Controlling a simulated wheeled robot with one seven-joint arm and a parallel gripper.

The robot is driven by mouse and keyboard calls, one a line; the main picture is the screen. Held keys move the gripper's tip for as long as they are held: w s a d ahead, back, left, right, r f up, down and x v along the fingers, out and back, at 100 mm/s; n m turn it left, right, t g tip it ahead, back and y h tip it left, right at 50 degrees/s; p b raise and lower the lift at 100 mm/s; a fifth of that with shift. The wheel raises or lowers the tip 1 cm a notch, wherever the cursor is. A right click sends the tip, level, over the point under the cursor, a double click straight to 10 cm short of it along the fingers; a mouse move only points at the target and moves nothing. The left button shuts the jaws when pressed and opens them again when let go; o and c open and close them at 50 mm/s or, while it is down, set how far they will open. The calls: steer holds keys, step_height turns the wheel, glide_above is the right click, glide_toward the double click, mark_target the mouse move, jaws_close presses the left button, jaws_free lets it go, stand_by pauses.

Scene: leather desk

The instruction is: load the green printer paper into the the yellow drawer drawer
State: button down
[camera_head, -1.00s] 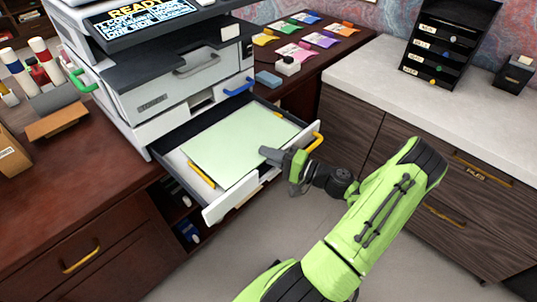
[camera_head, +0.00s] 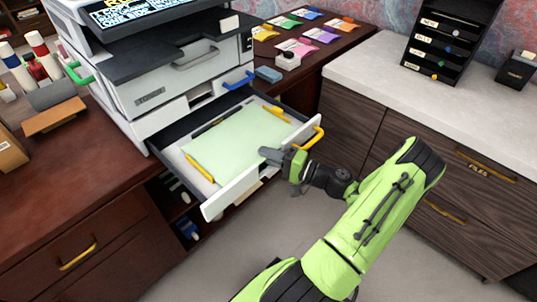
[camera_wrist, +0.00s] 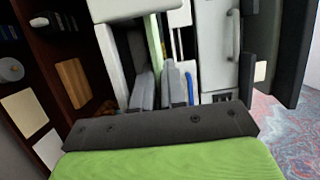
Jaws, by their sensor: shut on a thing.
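The green printer paper (camera_head: 240,140) lies flat within the open printer drawer, between its yellow guides (camera_head: 200,167). The drawer (camera_head: 240,190) has a white front and a yellow handle (camera_head: 318,138). My gripper (camera_head: 270,156) is at the drawer's front wall, shut on the near edge of the paper. In the wrist view the paper shows as a thin green strip (camera_wrist: 154,45) at the closed fingers (camera_wrist: 156,88). Whether the whole sheet touches the drawer floor I cannot tell.
Colored paper packs (camera_head: 300,48) lie on the desk behind. A wooden cabinet (camera_head: 400,130) stands at the right. Floor is clear between desk and cabinet.

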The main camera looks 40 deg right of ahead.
steer(key=shift+f+b, duration=0.35)
steer(key=shift+f, duration=0.15)
steer(key=c, duration=1.2)
jaws_free()
steer(key=shift+o, duration=0.5)
steer(key=shift+s, duration=0.1)
steer(key=shift+f, duration=0.15)
steer(key=p+v, duration=0.2)
steer(key=v, duration=1.3)
steer(key=shift+s+r+p, duration=0.25)
steer(key=shift+s+p, duration=0.05)
steer(key=shift+p, duration=0.1)
steer(key=shift+d, duration=0.1)
